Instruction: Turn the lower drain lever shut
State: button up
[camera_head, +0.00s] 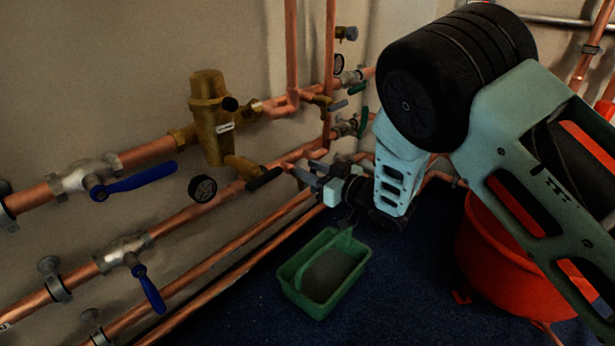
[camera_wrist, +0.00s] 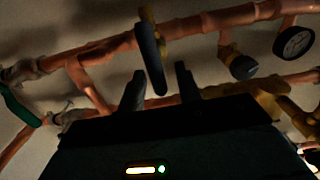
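In the wrist view, a dark lever (camera_wrist: 150,58) hangs from a brass fitting on a copper pipe. Its free end reaches toward the gap between the two fingers of my gripper (camera_wrist: 160,76), nearer the left finger. The fingers stand apart; I cannot tell whether the lever lies between them or just beyond. In the head view, my gripper (camera_head: 311,172) is beside the lower copper pipe, above the green tray. A black lever handle (camera_head: 264,178) on a brass fitting shows just left of it. Which handle is the drain lever is unclear.
A pressure gauge (camera_head: 202,188) and brass valve (camera_head: 209,120) are left of my gripper. Blue levers (camera_head: 135,183) and (camera_head: 148,288) sit farther left. A green tray (camera_head: 296,287) and red bucket (camera_head: 500,265) stand on the blue floor.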

jog(key=shift+w+a, duration=0.4)
jog(key=shift+a, duration=0.1)
grip_shut()
